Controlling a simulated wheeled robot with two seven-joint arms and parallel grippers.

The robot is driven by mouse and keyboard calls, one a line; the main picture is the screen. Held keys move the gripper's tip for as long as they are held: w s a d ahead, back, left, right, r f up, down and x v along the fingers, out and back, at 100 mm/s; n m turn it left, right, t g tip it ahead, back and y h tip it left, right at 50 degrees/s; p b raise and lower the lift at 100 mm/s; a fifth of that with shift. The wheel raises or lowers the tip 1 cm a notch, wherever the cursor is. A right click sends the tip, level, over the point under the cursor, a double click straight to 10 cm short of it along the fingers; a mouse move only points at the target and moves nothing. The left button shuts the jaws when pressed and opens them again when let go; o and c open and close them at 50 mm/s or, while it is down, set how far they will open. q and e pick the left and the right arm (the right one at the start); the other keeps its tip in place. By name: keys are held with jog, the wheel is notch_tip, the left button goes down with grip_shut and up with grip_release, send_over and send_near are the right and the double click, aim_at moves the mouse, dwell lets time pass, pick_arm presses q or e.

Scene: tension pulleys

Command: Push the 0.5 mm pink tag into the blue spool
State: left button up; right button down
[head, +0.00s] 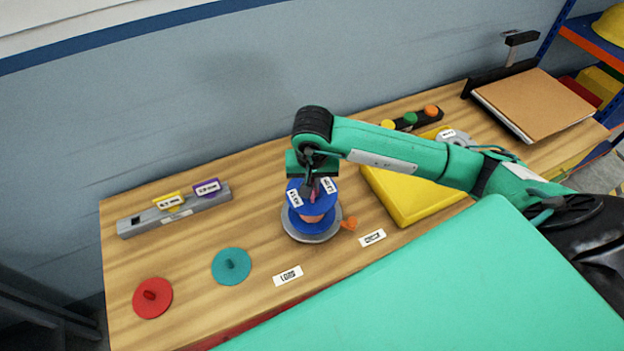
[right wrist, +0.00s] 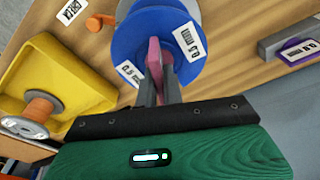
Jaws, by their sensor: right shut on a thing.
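The blue spool (head: 298,186) stands on a grey round base on the table, its top flange carrying white labels. In the right wrist view the blue spool (right wrist: 128,40) shows labels reading 0.5 on its flange. My right gripper (head: 313,188) is over the spool, pointing down. In the right wrist view its fingers (right wrist: 160,75) are shut on the pink tag (right wrist: 154,58), which is at the spool's top near the centre. I cannot tell how deep the tag sits in it. My left gripper is not in view.
A grey rack (head: 175,212) with a yellow tag (head: 168,200) and a purple tag (head: 206,187) stands at left. Red (head: 152,297) and teal (head: 231,266) discs lie in front. A yellow tray (head: 405,205) is right of the spool, under my arm. An orange knob (head: 350,223) sits beside the base.

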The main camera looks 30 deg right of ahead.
jog(key=shift+f, duration=0.1)
jog(key=c, duration=1.5)
grip_release()
jog(key=shift+o, duration=0.2)
jog(key=shift+a+r, duration=0.1)
jog(key=shift+r, duration=0.55)
notch_tip(320, 180, up, 12)
jog(key=s+b, duration=0.1)
jog(key=b, duration=0.1)
jog(key=shift+s+a+r+b, duration=0.2)
jog(key=shift+s+a+b, duration=0.1)
jog(key=shift+b, duration=0.1)
